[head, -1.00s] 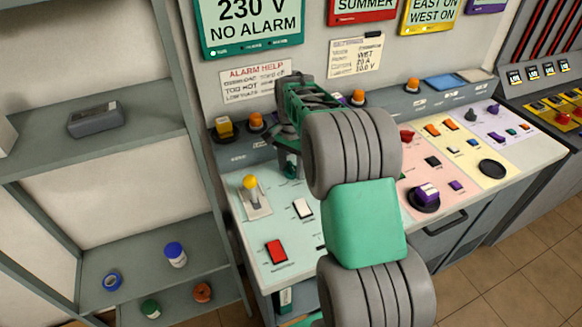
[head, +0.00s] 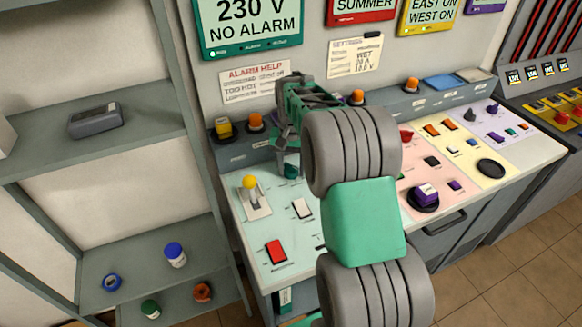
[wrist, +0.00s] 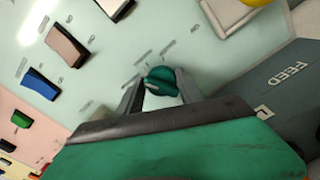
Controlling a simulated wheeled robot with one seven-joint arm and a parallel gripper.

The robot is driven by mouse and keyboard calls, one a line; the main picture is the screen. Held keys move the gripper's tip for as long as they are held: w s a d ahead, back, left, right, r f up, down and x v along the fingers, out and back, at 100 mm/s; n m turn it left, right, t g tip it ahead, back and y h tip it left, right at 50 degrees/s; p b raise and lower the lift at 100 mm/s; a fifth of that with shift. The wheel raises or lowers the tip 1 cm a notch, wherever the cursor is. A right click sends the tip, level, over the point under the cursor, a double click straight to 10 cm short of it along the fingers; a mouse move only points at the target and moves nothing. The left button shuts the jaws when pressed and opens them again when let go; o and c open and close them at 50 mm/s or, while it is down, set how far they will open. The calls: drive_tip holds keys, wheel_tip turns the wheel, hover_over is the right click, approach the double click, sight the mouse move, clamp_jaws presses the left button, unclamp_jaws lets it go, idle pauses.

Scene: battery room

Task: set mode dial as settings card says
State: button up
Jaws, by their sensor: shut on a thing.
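The teal dial (wrist: 162,78) stands on the pale green panel, between the two fingertips of my gripper (wrist: 160,88) in the wrist view. My gripper is shut on it. A pale mark shows on the dial, with small labels around it too blurred to read. In the head view the dial (head: 291,171) shows below my gripper (head: 288,158), partly hidden by it. The settings card (head: 355,57) hangs on the wall behind; I make out "WET" and, less surely, "20 A" and "10.0 V".
A yellow-knobbed lever (head: 250,184), a white switch (head: 302,208) and a red switch (head: 276,251) are close by on the same panel. Orange lamps (head: 256,121) line the back ledge. Grey shelves (head: 130,130) stand at left.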

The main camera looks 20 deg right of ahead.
sight(291, 167)
drive_tip(key=shift+w+r+n, duration=0.1)
drive_tip(key=shift+r+n, duration=0.05)
drive_tip(key=shift+n, duration=0.65)
drive_tip(key=shift+w+r+n, duration=0.1)
drive_tip(key=shift+n, duration=0.7)
drive_tip(key=o, duration=1.1)
drive_tip(key=shift+a, duration=0.1)
drive_tip(key=shift+o, duration=1.1)
drive_tip(key=shift+s+f, duration=0.1)
drive_tip(key=shift+f, duration=0.05)
wheel_tip(291, 167, up, 8)
drive_tip(key=shift+f+b, duration=0.1)
drive_tip(key=shift+b, duration=0.25)
